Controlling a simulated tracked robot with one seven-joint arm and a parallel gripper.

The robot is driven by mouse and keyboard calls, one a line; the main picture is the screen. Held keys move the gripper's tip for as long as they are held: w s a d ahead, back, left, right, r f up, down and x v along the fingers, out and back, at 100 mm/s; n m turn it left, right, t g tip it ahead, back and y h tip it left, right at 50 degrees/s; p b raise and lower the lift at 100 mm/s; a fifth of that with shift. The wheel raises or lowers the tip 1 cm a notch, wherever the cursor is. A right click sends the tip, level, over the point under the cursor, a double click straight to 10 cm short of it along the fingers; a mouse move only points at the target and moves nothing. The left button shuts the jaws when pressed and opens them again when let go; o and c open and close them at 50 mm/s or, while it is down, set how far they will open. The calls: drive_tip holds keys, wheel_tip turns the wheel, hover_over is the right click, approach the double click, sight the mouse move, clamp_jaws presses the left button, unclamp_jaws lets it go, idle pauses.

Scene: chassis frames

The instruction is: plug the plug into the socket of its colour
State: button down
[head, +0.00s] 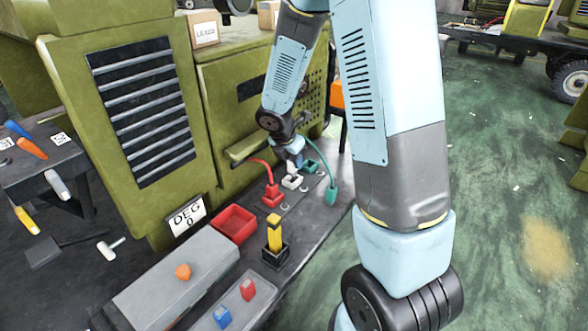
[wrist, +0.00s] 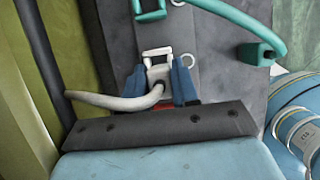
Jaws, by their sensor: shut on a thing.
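My gripper (wrist: 160,84) is shut on the white plug (wrist: 157,74), with a blue finger on each side of it. The white cable (wrist: 115,101) curves away to the left in the wrist view. The white socket (wrist: 157,52) shows just beyond the plug; it also shows in the head view (head: 292,182), below my gripper (head: 294,162). The plug overlaps the socket in the wrist view, and I cannot tell whether they touch. The teal socket (head: 311,166) lies behind the white one. The red socket (head: 271,201) is in front, with the red plug (head: 271,189) at it.
The teal plug (head: 332,195) stands to the right on its teal cable (head: 322,156). A red tray (head: 234,223), a yellow piece in a black holder (head: 274,234) and a grey case (head: 170,285) stand nearer. The green cabinet (head: 225,110) rises close on the left.

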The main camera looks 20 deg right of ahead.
sight(292, 168)
drive_tip(key=shift+w+f, duration=0.45)
drive_tip(key=shift+f, duration=0.2)
drive_tip(key=shift+w+f, duration=0.15)
drive_tip(key=shift+f, duration=1.5)
drive_tip(key=c, duration=0.8)
unclamp_jaws()
drive_tip(key=shift+c, duration=0.2)
